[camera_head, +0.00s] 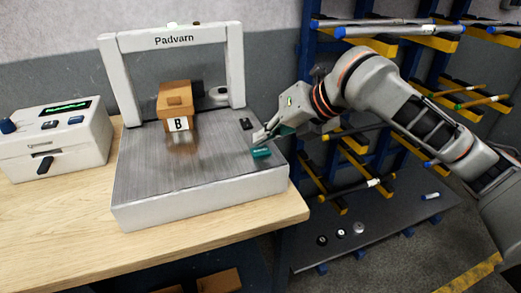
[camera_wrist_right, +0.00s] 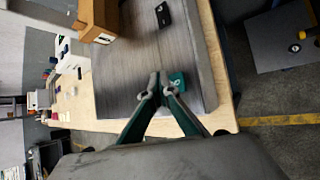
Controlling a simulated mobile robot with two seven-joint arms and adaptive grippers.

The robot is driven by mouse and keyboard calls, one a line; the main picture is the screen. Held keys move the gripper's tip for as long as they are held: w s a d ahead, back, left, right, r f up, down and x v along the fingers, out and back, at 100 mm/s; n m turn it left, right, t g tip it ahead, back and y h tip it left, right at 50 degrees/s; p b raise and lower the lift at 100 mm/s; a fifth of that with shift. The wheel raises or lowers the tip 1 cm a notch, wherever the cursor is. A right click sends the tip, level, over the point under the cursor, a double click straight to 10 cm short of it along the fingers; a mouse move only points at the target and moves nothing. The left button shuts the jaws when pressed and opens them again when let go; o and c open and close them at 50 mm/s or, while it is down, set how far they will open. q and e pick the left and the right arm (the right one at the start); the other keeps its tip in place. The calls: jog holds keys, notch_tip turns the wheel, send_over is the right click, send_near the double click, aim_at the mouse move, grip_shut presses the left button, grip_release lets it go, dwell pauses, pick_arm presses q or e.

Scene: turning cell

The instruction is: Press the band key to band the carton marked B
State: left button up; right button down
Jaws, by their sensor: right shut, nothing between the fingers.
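The carton marked B (camera_head: 179,125) is a brown box with a white label, standing under the arch of the Padvarn machine (camera_head: 172,41). It also shows at the top left of the right wrist view (camera_wrist_right: 97,20). Two keys sit at the right of the machine's grey bed: a dark key (camera_head: 246,124) and a teal key (camera_head: 261,153). I cannot read which is the band key. My right gripper (camera_head: 257,139) is shut and empty, its tips close beside the teal key (camera_wrist_right: 179,81). Whether they touch it I cannot tell. My left gripper is not in view.
A grey control box (camera_head: 55,145) with a green-lit display and blue knob stands left of the machine on the wooden table (camera_head: 60,225). A blue rack (camera_head: 300,60) with rods on yellow arms stands behind my right arm. The table's front left is clear.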

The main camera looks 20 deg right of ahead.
jog(key=shift+f, duration=0.1)
dwell(0.5)
jog(key=shift+f, duration=0.2)
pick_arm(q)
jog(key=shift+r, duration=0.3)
pick_arm(e)
jog(key=shift+f, duration=0.1)
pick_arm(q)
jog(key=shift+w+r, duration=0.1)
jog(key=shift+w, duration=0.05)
pick_arm(e)
jog(key=shift+f, duration=0.5)
dwell(0.4)
pick_arm(q)
jog(key=shift+p, duration=0.3)
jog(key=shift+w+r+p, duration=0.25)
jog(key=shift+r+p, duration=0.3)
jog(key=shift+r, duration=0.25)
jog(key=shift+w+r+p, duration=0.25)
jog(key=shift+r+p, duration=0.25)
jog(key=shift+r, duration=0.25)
pick_arm(e)
jog(key=shift+r, duration=0.85)
